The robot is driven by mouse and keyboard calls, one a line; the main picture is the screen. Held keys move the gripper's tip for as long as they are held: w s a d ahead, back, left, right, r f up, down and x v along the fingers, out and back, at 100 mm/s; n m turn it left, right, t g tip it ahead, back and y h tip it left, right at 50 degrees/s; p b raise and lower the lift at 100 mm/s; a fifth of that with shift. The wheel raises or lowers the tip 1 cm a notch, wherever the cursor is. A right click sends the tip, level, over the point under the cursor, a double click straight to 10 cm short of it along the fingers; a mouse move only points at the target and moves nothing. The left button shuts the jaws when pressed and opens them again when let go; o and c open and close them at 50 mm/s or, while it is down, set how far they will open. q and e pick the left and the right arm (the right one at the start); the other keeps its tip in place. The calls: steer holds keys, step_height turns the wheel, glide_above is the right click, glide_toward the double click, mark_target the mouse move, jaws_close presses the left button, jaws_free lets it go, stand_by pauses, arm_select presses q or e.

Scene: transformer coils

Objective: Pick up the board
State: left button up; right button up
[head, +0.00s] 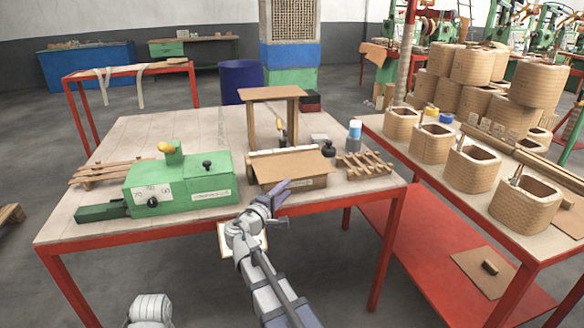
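A flat brown board (292,168) lies slightly tilted over a low box-like item near the front right of the red-framed table. My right gripper (288,190) is just in front of the board's near edge. Its purple fingers look spread apart, with nothing seen between them. I cannot tell whether a finger touches the board. Part of my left arm shows at the bottom left, but its gripper is out of view.
The red-framed table (130,134) also holds a green machine (190,182) left of the board, a small wooden stand (268,93) behind it, and a wooden rack (364,166) and bottle (354,135) to its right. Coils (472,164) fill the right-hand table.

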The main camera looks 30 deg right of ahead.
steer(key=shift+r+x, duration=0.2)
steer(key=shift+x, duration=2.95)
steer(key=shift+w+a, duration=0.1)
steer(key=shift+a, duration=0.05)
jaws_close()
